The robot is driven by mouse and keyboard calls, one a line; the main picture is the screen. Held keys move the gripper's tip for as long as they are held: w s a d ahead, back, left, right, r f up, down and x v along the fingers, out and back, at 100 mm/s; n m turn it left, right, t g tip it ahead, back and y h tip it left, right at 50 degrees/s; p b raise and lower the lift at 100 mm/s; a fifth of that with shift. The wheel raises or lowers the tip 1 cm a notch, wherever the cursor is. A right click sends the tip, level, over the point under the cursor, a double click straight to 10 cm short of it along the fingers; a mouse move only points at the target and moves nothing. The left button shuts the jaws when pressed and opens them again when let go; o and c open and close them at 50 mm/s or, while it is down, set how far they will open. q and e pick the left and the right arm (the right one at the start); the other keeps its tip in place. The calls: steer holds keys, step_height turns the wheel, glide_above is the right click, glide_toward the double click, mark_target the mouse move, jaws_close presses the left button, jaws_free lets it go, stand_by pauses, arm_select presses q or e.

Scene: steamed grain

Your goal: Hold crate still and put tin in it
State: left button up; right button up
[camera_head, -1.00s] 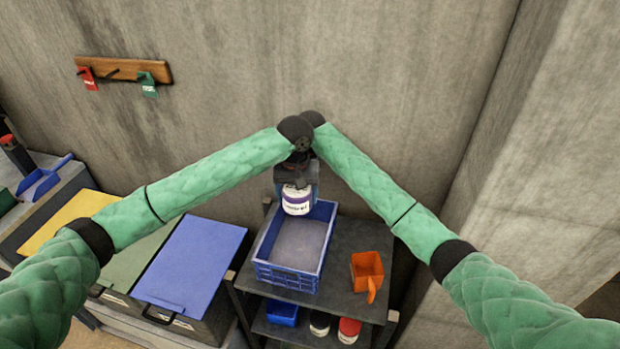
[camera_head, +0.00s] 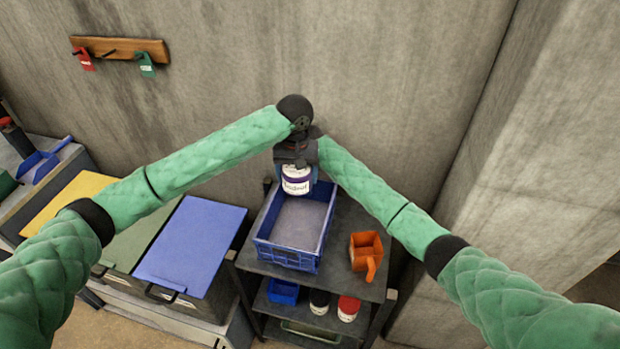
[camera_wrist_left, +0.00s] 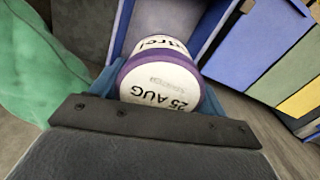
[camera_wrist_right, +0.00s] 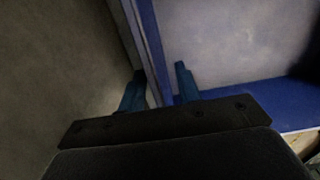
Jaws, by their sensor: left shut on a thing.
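The tin (camera_head: 296,183), white with a purple band, hangs over the far end of the blue crate (camera_head: 285,257). My left gripper (camera_head: 297,168) is shut on the tin. In the left wrist view the tin (camera_wrist_left: 160,88) shows its "25 AUG" face between the fingers, with the crate beyond it. The crate stands on the dark top of a shelf unit, and its grey floor looks empty. The head view hides these fingers behind the left wrist.
An orange scoop (camera_head: 366,252) stands right of the crate on the shelf top (camera_head: 335,265). A small blue bin (camera_head: 283,291) and two tins are on the shelf below. Bins with blue (camera_head: 192,245), green and yellow lids stand at left. A concrete wall is close behind.

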steer(key=shift+f, duration=0.15)
jaws_close()
